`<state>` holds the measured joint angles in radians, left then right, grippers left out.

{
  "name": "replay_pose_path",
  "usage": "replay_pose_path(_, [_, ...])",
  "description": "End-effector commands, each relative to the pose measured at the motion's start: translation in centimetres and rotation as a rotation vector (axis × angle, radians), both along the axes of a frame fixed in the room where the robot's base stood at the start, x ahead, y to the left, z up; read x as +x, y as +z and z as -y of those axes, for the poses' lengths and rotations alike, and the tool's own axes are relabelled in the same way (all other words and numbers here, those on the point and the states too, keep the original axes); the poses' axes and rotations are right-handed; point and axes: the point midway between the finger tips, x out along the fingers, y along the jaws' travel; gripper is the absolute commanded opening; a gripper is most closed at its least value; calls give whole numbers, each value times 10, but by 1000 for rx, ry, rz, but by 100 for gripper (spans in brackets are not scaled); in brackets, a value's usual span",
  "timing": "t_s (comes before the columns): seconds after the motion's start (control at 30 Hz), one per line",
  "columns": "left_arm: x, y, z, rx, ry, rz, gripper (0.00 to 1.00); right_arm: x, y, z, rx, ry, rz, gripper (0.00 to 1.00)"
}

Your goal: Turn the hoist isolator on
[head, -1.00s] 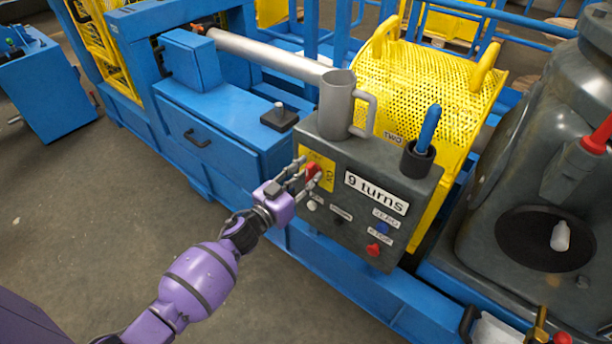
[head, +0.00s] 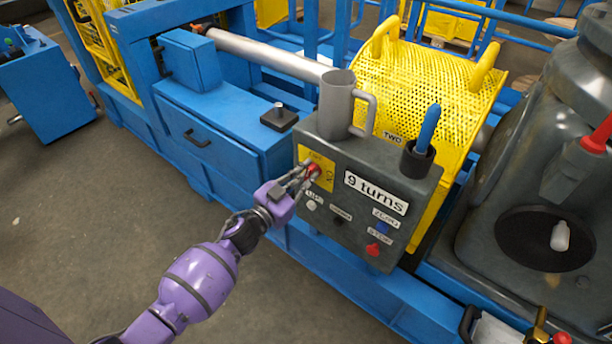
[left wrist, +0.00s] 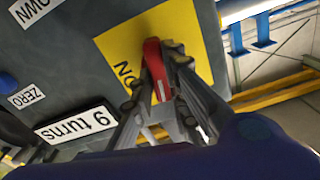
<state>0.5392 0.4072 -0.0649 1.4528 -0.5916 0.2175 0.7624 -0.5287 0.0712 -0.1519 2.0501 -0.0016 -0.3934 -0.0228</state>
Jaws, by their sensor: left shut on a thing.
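The hoist isolator is a red rotary handle (head: 313,171) on a yellow plate (head: 326,176) at the upper left of the grey control box's front. My left gripper (head: 308,176) is at the handle, its fingers closed around it. In the left wrist view the red handle (left wrist: 154,66) sits between the two fingertips (left wrist: 160,75), in front of the yellow plate (left wrist: 190,35). The letters "ON" show on the plate beside the handle. The handle's exact angle is partly hidden by the fingers. My right gripper is not in view.
The grey box (head: 375,235) carries a "9 turns" display (head: 376,193), a blue ZERO button (head: 382,227) and a red STOP button (head: 373,249). A grey mug (head: 337,105) and a black cup with a blue-handled tool (head: 428,130) stand on top. Floor at left is clear.

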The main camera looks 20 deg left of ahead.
Motion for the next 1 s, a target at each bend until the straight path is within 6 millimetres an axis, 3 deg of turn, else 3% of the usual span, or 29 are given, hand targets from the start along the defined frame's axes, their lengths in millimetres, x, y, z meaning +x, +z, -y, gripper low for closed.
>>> replay_pose_path(1.0, [-2, -6, 5, 899, -1, 325, 0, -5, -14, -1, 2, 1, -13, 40])
